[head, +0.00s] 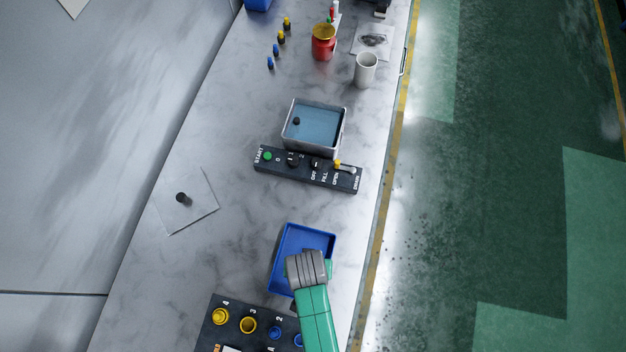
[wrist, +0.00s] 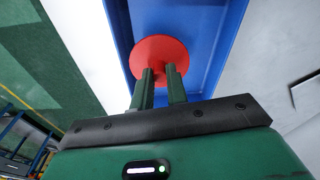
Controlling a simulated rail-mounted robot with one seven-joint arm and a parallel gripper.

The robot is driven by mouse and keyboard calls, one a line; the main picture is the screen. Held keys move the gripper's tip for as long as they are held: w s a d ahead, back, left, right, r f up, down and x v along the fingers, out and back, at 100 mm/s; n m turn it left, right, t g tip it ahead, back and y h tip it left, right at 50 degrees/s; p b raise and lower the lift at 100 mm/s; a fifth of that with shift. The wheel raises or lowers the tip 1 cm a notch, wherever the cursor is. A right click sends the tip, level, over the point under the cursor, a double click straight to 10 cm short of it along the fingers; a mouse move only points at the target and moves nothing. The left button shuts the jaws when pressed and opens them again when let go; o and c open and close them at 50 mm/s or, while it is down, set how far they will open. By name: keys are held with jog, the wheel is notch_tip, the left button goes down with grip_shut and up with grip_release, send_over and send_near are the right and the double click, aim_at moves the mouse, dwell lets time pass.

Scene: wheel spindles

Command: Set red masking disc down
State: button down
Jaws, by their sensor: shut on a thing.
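The red masking disc (wrist: 160,48) shows in the wrist view at the tips of my gripper (wrist: 160,72). The two dark green fingers are shut on it. Behind the disc is the blue tray (wrist: 228,30); I cannot tell whether the disc touches its floor. In the head view my gripper (head: 308,268) is over the right part of the blue tray (head: 288,240). My arm and hand hide the disc there.
A black board (head: 213,335) with numbered yellow and blue pieces lies just below the tray. A black control panel (head: 325,182) and a metal basin (head: 300,145) with blue inside are farther up. A white sheet with a dark knob (head: 182,198) lies left. The bench between is clear.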

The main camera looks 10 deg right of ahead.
jog(key=shift+w+a+f, duration=0.1)
jog(key=shift+w+a, duration=0.45)
jog(key=shift+w, duration=0.05)
jog(key=shift+w+a+f, duration=0.1)
jog(key=shift+w+f, duration=0.05)
jog(key=shift+f, duration=0.75)
jog(key=shift+w+a+f, duration=0.1)
jog(key=shift+w+f, duration=0.05)
jog(key=shift+f, duration=0.75)
jog(key=shift+f, duration=0.15)
jog(key=c, duration=1.4)
grip_release()
jog(key=r, duration=0.4)
jog(key=s+r, duration=0.1)
jog(key=r, duration=0.3)
jog(key=r+p, duration=0.1)
jog(key=r, duration=0.3)
jog(key=shift+s+a+r, duration=0.15)
jog(key=shift+s, duration=0.1)
